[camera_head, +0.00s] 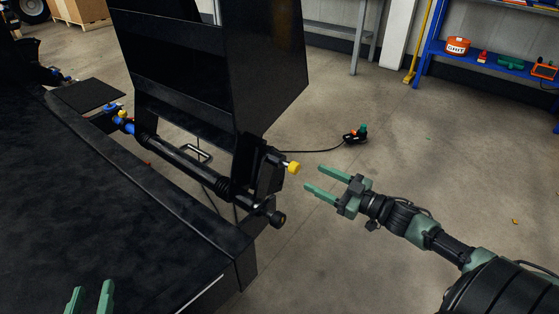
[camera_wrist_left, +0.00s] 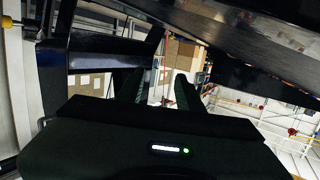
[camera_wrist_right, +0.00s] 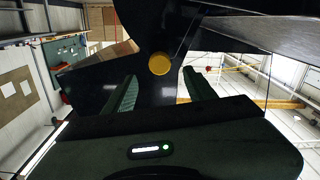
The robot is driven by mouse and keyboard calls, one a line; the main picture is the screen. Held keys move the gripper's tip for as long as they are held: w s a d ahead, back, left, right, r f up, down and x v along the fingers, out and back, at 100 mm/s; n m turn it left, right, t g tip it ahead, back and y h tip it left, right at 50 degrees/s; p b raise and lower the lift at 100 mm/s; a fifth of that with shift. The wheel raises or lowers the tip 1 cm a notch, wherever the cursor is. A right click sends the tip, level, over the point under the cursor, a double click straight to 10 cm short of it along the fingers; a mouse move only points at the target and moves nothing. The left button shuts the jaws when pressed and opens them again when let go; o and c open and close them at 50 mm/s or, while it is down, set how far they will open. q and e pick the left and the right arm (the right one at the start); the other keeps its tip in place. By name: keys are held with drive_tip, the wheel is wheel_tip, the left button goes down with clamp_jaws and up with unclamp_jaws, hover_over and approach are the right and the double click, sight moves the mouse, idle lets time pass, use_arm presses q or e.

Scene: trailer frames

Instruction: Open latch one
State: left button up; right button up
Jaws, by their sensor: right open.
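A yellow knob (camera_head: 293,168) sticks out of a black latch block (camera_head: 268,172) at the near end of the black bar on the trailer frame (camera_head: 185,170). The task does not show which latch is one. My right gripper (camera_head: 307,177) is open and empty, its fingertips just right of this knob and apart from it. In the right wrist view the yellow knob (camera_wrist_right: 159,64) lies ahead, between the two fingers.
A tall black panel (camera_head: 265,60) rises behind the bar. Another yellow knob (camera_head: 122,114) and blue parts sit at the bar's far end. A small controller (camera_head: 356,134) with a cable lies on the floor. A blue shelf (camera_head: 500,66) stands at the back right.

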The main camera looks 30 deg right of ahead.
sight(297, 169)
use_arm(q)
drive_tip(key=shift+w+a+r, duration=0.1)
drive_tip(key=shift+w, duration=0.25)
use_arm(e)
drive_tip(key=b+x, duration=0.2)
drive_tip(key=x, duration=0.5)
drive_tip(key=shift+w+a, duration=0.1)
drive_tip(key=shift+w, duration=0.25)
drive_tip(key=shift+w+a, duration=0.15)
drive_tip(key=shift+w, duration=0.1)
use_arm(q)
wheel_tip(297, 169, up, 11)
drive_tip(key=d+t+h, duration=0.1)
drive_tip(key=t+h, duration=0.1)
drive_tip(key=t, duration=0.4)
drive_tip(key=shift+s+d, duration=0.2)
drive_tip(key=shift+s, duration=0.25)
use_arm(e)
clamp_jaws()
